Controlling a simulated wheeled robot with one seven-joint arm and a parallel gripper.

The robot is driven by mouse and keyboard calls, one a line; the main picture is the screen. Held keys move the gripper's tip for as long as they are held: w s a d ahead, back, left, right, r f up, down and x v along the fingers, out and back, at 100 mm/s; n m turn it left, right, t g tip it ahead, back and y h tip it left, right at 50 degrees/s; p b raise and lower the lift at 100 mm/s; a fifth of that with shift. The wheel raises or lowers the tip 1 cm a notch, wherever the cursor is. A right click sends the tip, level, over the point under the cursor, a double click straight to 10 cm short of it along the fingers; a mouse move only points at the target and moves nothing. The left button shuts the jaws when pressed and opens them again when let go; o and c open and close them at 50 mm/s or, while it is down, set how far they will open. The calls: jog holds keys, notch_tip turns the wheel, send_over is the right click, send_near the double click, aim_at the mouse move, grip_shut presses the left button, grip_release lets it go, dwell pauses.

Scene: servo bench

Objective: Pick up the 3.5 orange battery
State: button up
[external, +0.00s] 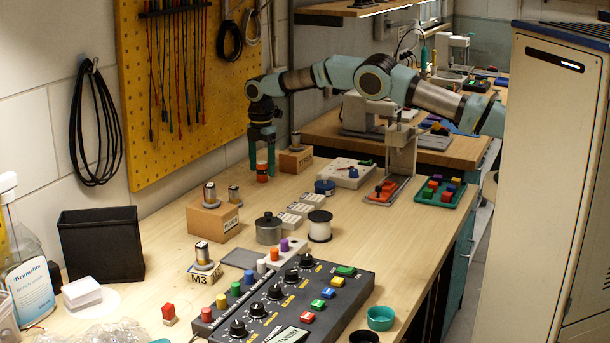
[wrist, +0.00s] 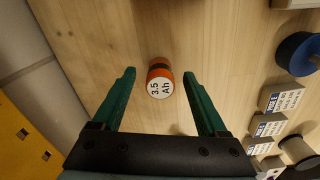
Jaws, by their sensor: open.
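The orange battery (wrist: 160,78) is a short upright cylinder with a dark band and a white top marked "3.5 Ah" in the wrist view. It stands on the wooden bench, and in the external view the orange battery (external: 262,172) shows near the back wall. My gripper (wrist: 160,72) is open, with one green finger on each side of the battery and a visible gap to each. In the external view my gripper (external: 262,170) points straight down over the battery, its fingertips low around it.
A cardboard block with a metal cylinder (external: 295,160) stands close to the right of my gripper. A blue-topped round item (wrist: 298,54) and several labelled light blocks (wrist: 281,97) lie to the right. The yellow pegboard (external: 190,90) is on the wall behind. Bench left of the battery is clear.

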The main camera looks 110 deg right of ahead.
jog(key=shift+f, duration=0.7)
jog(key=shift+c, duration=0.4)
grip_shut()
